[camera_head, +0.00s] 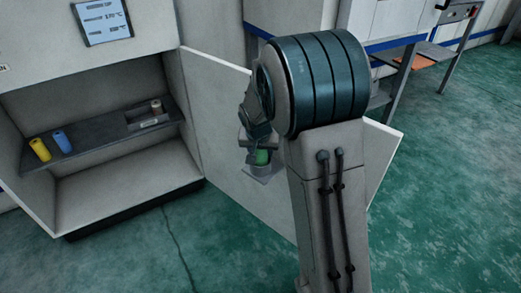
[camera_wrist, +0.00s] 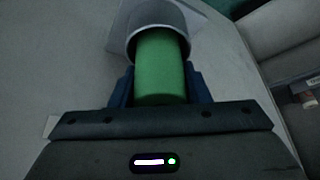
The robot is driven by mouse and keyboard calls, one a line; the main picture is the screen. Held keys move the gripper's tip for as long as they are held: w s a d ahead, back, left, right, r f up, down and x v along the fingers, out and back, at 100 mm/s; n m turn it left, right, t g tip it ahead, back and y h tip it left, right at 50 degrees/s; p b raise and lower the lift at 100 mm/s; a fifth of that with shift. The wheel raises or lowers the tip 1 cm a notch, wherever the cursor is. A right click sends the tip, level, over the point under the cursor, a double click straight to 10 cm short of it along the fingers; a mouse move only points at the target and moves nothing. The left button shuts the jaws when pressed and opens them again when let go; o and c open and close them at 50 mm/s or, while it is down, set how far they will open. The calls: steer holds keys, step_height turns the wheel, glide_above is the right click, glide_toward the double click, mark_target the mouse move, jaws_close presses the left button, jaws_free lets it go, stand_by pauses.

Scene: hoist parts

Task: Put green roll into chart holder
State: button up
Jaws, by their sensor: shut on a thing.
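The green roll (camera_wrist: 160,72) is held between the blue fingers of my gripper (camera_wrist: 159,88) in the wrist view. Its far end is inside the round mouth of a grey cup-like holder (camera_wrist: 140,17), apparently the chart holder. How deep it sits is hidden. In the head view the green roll (camera_head: 262,157) shows as a small patch below my gripper (camera_head: 255,143), close to the cabinet door. The pale holder (camera_head: 265,173) is around or just below it, partly hidden by my arm.
The open cabinet door (camera_head: 226,125) stands behind my arm. Inside the cabinet, a dark shelf (camera_head: 95,143) bears a yellow roll (camera_head: 40,149), a blue roll (camera_head: 62,141) and a small light item (camera_head: 156,106) at a labelled tray. A bench (camera_head: 430,55) stands at the upper right. Green floor is clear at right.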

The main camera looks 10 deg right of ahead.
steer(key=shift+f, duration=0.25)
steer(key=o, duration=1.1)
steer(key=shift+r, duration=0.15)
steer(key=shift+r, duration=0.2)
steer(key=p+v, duration=0.4)
steer(key=v, duration=0.8)
steer(key=s+d+n+g+y, duration=0.1)
steer(key=s+d+n+g, duration=0.1)
steer(key=s, duration=2.1)
steer(key=shift+s+n+g+y, duration=0.15)
steer(key=shift+n+g+y, duration=0.15)
steer(key=shift+n+g, duration=0.55)
steer(key=shift+r+n+t, duration=0.15)
steer(key=shift+n+t, duration=0.1)
steer(key=shift+t, duration=0.1)
